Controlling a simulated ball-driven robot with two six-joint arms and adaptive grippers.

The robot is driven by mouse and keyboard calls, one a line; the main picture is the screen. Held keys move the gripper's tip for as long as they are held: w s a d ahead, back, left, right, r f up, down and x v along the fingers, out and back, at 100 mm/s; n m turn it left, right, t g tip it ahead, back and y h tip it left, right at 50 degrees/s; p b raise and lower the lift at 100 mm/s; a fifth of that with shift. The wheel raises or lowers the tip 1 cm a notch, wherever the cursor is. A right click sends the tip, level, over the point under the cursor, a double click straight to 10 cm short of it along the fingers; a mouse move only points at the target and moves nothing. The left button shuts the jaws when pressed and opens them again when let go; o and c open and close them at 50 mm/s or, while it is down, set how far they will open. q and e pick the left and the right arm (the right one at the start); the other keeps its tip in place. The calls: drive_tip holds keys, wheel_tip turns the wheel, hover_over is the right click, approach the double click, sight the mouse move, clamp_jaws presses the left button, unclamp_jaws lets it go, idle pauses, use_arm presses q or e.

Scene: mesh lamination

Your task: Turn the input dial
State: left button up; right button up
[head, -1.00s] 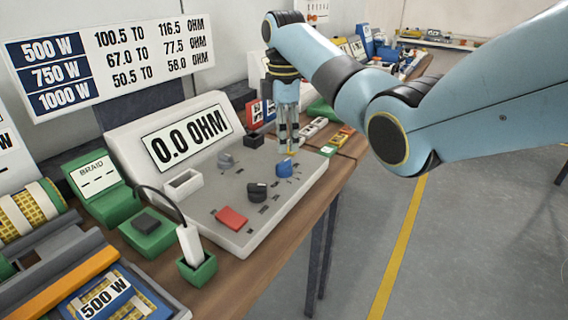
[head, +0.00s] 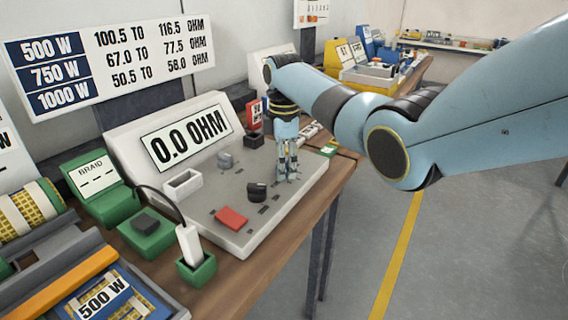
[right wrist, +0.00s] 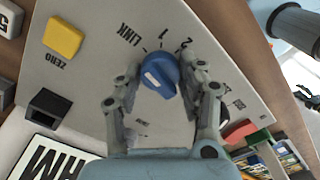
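The blue dial (right wrist: 159,74) sits on the grey meter panel (head: 210,196), with a white mark on its face; labels LINK, 1 and 2 are printed around it. My right gripper (right wrist: 160,82) is open, its fingers on either side of the dial. A gap shows at the left finger; the right finger is close to the dial, and I cannot tell if it touches. In the head view my right gripper (head: 288,176) points down over the panel's right part and hides the dial. The meter display (head: 190,138) reads 0.0 OHM. My left gripper is not in view.
A black dial (head: 257,192), a grey dial (head: 225,160) and a red button (head: 232,218) are on the same panel. A yellow button (right wrist: 64,37) marked ZERO is near the dial. A probe (head: 189,242) stands in a green holder at the front.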

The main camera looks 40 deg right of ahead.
drive_tip(key=c, duration=0.6)
drive_tip(key=shift+o, duration=0.2)
drive_tip(key=shift+r+m+p, duration=0.2)
drive_tip(key=shift+m+p, duration=0.85)
drive_tip(key=shift+m, duration=0.05)
drive_tip(key=m+p, duration=0.2)
drive_tip(key=shift+m, duration=0.3)
drive_tip(key=m+p, duration=0.1)
drive_tip(key=m, duration=0.1)
drive_tip(key=shift+m, duration=0.3)
drive_tip(key=m+p, duration=0.1)
drive_tip(key=m, duration=0.1)
drive_tip(key=shift+f+m, duration=0.1)
drive_tip(key=shift+m, duration=0.3)
drive_tip(key=m+p, duration=0.1)
drive_tip(key=m, duration=0.2)
drive_tip(key=shift+m, duration=0.3)
drive_tip(key=m+p, duration=0.1)
drive_tip(key=m, duration=0.2)
drive_tip(key=shift+m, duration=0.3)
drive_tip(key=m, duration=0.6)
drive_tip(key=shift+p, duration=0.35)
drive_tip(key=shift+m, duration=0.4)
